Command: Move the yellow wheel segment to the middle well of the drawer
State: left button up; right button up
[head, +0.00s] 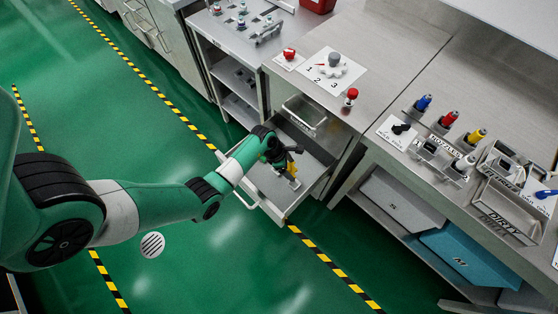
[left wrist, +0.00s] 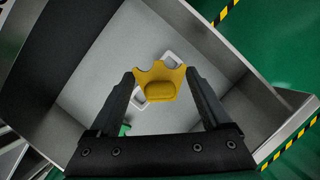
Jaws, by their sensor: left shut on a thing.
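The yellow wheel segment (left wrist: 160,83) is between the two fingers of my left gripper (left wrist: 160,75) in the left wrist view, and the gripper is shut on it. It also shows as a small yellow spot (head: 292,169) in the head view. My left gripper (head: 287,160) is over the pulled-out grey drawer (head: 251,188). The drawer floor (left wrist: 105,75) lies below the segment, with pale outlined shapes partly hidden behind the segment and fingers. I cannot tell the middle well clearly. My right gripper is not in view.
A small green piece (left wrist: 124,129) shows inside the drawer. A bench with nozzles (head: 447,121) and a dirty tray (head: 506,213) stands to the right.

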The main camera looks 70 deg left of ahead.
pick_arm(q)
jog(key=a+f+b, duration=0.2)
jog(key=s+a+f+b, duration=0.1)
jog(key=a+f+b, duration=0.1)
jog(key=f, duration=0.1)
jog(key=shift+s+a+f, duration=0.15)
jog(key=shift+a, duration=0.25)
jog(key=shift+s+a+f, duration=0.1)
jog(key=shift+s+a, duration=0.05)
jog(key=shift+a, duration=0.1)
jog(key=f+b, duration=0.1)
jog(key=f, duration=0.1)
jog(key=f+b, duration=0.2)
jog(key=shift+s+a, duration=0.1)
jog(key=shift+a, duration=0.3)
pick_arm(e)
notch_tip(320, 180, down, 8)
pick_arm(q)
jog(key=o, duration=1.5)
jog(key=shift+f, duration=0.1)
jog(key=shift+o, duration=0.2)
jog(key=p+v, duration=0.8)
jog(key=v, duration=0.4)
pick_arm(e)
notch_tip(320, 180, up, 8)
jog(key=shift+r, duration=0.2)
